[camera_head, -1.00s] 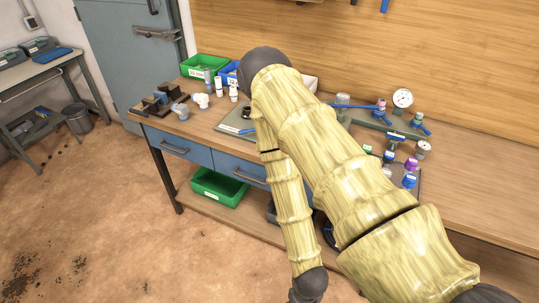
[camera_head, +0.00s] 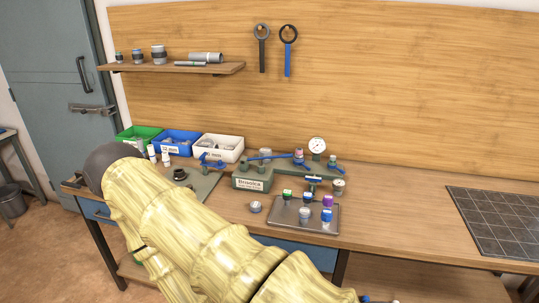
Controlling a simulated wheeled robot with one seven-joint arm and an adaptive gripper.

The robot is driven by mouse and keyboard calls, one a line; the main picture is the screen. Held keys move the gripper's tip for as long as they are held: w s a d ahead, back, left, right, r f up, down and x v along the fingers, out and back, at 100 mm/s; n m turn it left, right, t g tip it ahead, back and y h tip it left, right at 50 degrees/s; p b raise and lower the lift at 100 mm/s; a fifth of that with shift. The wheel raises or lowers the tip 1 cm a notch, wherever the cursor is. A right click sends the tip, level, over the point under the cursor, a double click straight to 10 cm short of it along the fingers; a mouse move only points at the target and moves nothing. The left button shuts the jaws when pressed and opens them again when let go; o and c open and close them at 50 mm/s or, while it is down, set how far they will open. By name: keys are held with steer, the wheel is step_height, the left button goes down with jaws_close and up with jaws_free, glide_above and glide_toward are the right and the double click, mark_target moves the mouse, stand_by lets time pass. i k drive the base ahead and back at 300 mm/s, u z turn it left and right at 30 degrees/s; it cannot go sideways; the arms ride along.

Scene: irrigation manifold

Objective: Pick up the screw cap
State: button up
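Which piece is the screw cap I cannot tell for certain. A small grey round cap-like piece (camera_head: 255,207) sits alone on the bench, left of a grey tray (camera_head: 291,223). The tray holds several small capped fittings, among them a purple-topped one (camera_head: 327,201), a blue-topped one (camera_head: 326,215) and a green-topped one (camera_head: 287,195). My arm crosses the lower left of the view and hides part of the bench front. My gripper is not visible.
The manifold (camera_head: 254,182) with a round gauge (camera_head: 317,146) stands behind the tray. Green (camera_head: 139,132), blue (camera_head: 176,140) and white (camera_head: 218,148) bins line the back left. A dark grid mat (camera_head: 495,222) lies right. The bench between tray and mat is clear.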

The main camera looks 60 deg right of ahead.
mark_target(255, 207)
steer(key=k, duration=0.25)
steer(key=z, duration=0.85)
